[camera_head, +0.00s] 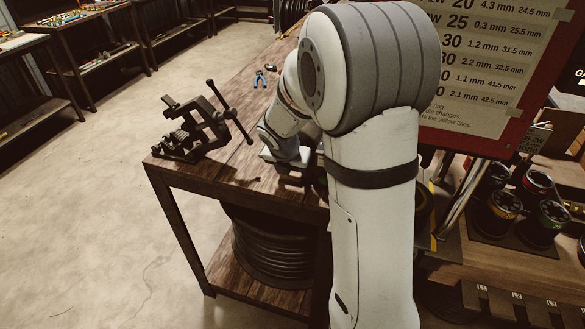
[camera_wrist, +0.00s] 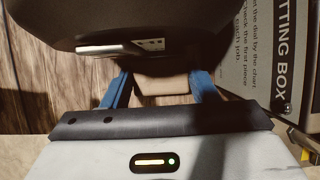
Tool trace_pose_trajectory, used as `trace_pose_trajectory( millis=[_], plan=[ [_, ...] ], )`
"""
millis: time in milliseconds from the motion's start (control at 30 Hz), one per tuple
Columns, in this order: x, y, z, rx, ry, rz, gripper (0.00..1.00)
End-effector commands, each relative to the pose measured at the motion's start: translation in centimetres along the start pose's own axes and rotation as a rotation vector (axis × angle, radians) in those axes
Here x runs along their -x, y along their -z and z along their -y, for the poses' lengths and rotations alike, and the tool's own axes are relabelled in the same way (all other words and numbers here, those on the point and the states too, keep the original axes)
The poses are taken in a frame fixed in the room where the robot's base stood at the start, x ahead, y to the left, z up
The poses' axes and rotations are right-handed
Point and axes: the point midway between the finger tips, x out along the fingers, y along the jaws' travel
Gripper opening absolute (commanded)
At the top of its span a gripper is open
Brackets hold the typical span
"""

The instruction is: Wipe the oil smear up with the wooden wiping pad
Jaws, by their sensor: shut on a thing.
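My gripper (camera_wrist: 160,92) shows its two blue fingers in the wrist view, shut on a tan block between them, which appears to be the wooden wiping pad (camera_wrist: 165,87). Only a small part of the pad shows under the dark arm part above it. In the head view, my gripper (camera_head: 289,172) is low over the wooden workbench (camera_head: 222,168), near its front edge and right of the vise. The pad is hidden there, and I cannot tell whether it touches the bench. I cannot make out the oil smear for certain.
A dark vise (camera_head: 193,130) with a long handle stands at the bench's left corner. Blue-handled pliers (camera_head: 259,79) lie farther back. A red-framed chart board (camera_head: 490,75) and several die pots (camera_head: 505,205) are at right. A coiled hose (camera_head: 268,255) sits on the shelf below.

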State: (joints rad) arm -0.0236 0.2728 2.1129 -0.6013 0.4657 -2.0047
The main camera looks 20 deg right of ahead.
Motion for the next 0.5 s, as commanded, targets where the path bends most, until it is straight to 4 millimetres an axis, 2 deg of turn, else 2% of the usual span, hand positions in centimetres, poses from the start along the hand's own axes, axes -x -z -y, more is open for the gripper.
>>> trace_pose_trajectory(
  millis=[500],
  plan=[
    [0.1,0.0,-3.7,0.002,-0.001,0.0,0.14]
  ],
)
